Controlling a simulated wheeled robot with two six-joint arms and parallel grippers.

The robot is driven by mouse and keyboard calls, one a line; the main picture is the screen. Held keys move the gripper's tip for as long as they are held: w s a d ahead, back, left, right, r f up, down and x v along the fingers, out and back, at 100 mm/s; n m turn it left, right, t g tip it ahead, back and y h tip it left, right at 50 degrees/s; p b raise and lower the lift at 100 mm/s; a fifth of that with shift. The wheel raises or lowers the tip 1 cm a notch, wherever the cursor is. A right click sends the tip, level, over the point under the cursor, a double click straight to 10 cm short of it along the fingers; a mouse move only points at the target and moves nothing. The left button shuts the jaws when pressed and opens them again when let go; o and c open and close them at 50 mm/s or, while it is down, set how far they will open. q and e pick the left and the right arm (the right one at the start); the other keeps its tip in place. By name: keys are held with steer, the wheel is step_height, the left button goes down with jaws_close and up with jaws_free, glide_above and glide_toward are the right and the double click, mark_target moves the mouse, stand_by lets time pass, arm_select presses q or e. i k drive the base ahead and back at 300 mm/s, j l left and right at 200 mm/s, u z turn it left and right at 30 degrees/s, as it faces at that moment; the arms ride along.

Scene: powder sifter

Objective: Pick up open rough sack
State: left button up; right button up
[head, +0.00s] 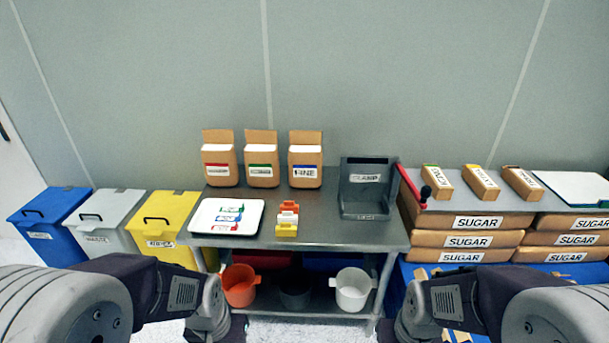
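Three open brown paper sacks with white contents stand upright in a row at the back of the grey metal table. The left sack (220,163) has a red stripe above its label, the middle sack (262,163) a green one, and the right sack (305,164) a blue one. The right sack's label reads FINE; the other two labels are too small to read surely, so I cannot tell which is rough. My two arms come in at the bottom left and bottom right, well in front of the sacks. Neither gripper's fingers show.
Bins (165,228) stand left; sugar sacks (463,240) are piled right. Pots (352,288) sit on the lower shelf.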

mark_target(219, 162)
steer(key=i+j, duration=0.25)
steer(key=j, duration=0.35)
steer(key=i+j, duration=0.2)
steer(key=j, duration=0.4)
steer(key=i+j+u, duration=0.1)
steer(key=i+j, duration=0.15)
steer(key=j, duration=0.35)
steer(key=i+j, duration=0.25)
steer(key=j, duration=0.35)
steer(key=i+j, duration=0.25)
steer(key=j, duration=0.35)
steer(key=i+j, duration=0.25)
steer(key=j, duration=0.35)
steer(key=i+j+u, duration=0.1)
steer(key=i+j, duration=0.2)
steer(key=j, duration=0.25)
steer(key=i+j, duration=0.25)
steer(key=j, duration=0.35)
steer(key=l, duration=0.7)
